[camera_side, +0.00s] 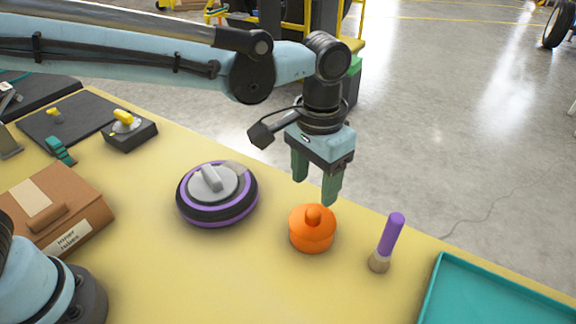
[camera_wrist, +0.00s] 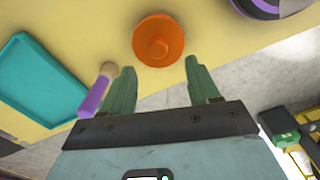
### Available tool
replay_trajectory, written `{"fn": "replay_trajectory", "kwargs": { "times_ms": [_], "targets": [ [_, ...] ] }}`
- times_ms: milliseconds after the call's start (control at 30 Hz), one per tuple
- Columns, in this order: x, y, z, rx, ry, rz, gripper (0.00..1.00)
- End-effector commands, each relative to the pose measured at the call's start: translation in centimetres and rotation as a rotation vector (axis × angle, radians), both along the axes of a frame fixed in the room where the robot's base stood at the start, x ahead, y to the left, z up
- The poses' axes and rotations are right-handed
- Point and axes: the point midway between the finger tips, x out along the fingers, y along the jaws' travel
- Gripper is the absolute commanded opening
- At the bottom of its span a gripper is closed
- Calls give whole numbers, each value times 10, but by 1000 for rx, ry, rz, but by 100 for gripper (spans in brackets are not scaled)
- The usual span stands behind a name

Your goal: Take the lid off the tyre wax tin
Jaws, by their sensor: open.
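The tyre wax tin (camera_side: 311,240) is orange and stands upright on the yellow table. Its orange lid (camera_side: 313,217), with a round knob on top, sits on it. In the wrist view the lid (camera_wrist: 158,41) shows from above, its knob pointing toward me, and it mostly hides the tin. My gripper (camera_side: 316,191) hangs above and slightly behind the tin, with its green fingers pointing down. The fingers are spread with nothing between them. In the wrist view my gripper (camera_wrist: 164,82) has its fingertips just short of the lid, one toward each side. No contact shows.
A purple-handled brush (camera_side: 388,241) stands close to the right of the tin, with a teal tray (camera_side: 438,290) beyond it. A cardboard box (camera_side: 85,213) is farther left. The table in front of the tin is clear.

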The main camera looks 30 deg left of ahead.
Motion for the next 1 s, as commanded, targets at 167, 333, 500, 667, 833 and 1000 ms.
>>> {"fn": "replay_trajectory", "kwargs": {
  "times_ms": [167,333,500,667,833,1000],
  "targets": [
    [0,0,-16,0,-1,0,61],
    [0,-1,-27,0,-1,0,61],
    [1,-4,-52,0,-1,0,61],
    [1,-3,-67,0,-2,1,61],
    [1,-3,-70,0,-3,1,61],
    [1,-3,-69,0,-2,1,51]
  ]
}}
